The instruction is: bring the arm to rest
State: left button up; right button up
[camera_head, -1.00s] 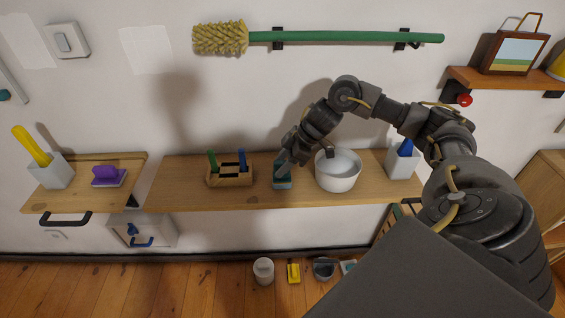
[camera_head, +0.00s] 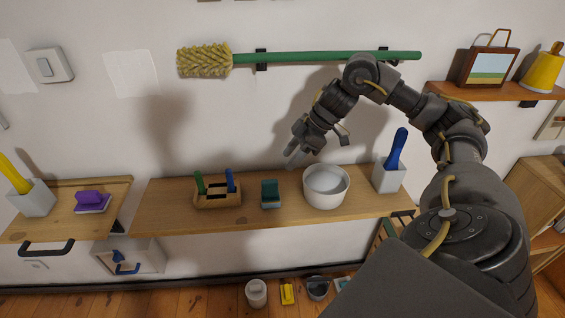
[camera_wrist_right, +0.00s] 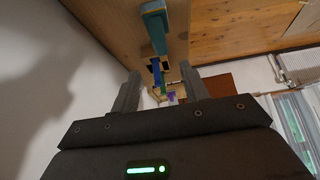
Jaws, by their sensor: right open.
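My right arm comes in from the right in the head view and bends over the wooden shelf. My right gripper (camera_head: 303,150) hangs above the shelf, over the gap between the teal block and the white bowl, touching neither. In the right wrist view its two fingers (camera_wrist_right: 163,92) are apart with nothing held between them. Beyond the fingers, the wooden shelf and blue and green handles show. My left gripper is not in view.
The wooden shelf (camera_head: 150,215) holds a wooden holder (camera_head: 218,200) with green and blue handles, a teal block (camera_head: 270,194), a white bowl (camera_head: 326,187) and a cup with a blue handle (camera_head: 389,175). A green-handled brush (camera_head: 205,60) hangs on the wall behind.

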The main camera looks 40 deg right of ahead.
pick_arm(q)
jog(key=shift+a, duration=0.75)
pick_arm(e)
jog(key=shift+s+d+r, duration=0.2)
jog(key=shift+r, duration=0.2)
jog(key=shift+a+f, duration=0.1)
